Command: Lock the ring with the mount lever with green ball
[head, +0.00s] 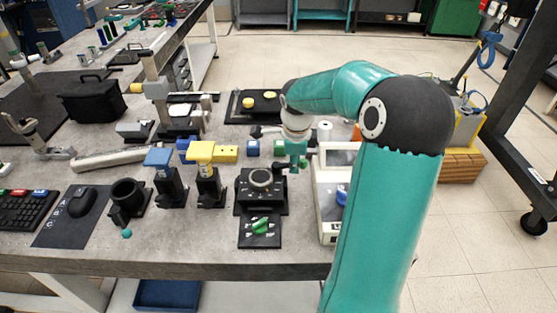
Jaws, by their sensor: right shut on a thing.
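My right gripper (293,168) points down at the mount's right side, beside the ring. My left gripper is out of view.
A black plate with green parts (260,231) lies in front of the mount. Yellow-topped (201,152) and blue-topped (158,158) stands are to the left. A white box-shaped device (327,205) stands close on the right, partly behind my arm. A keyboard and mouse lie far left.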

